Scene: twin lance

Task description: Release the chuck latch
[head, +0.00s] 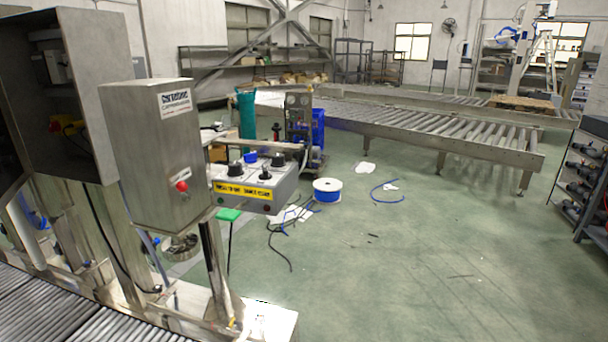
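I cannot make out a chuck or its latch for certain in the head view. A steel machine stands at the left, with an upright steel box (155,150) that carries a red button (181,186). Beside it is a grey control box (250,183) with black knobs, a blue knob and a yellow label. A round metal part (181,248) sits low behind the machine's post; I cannot tell what it is. My gripper is not in view.
A roller bed (45,312) lies at the bottom left. A blue spool (327,190), loose cables and papers lie on the green floor. A roller conveyor (440,130) crosses the back, and a rack (585,180) stands at the right. The floor at centre right is mostly clear.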

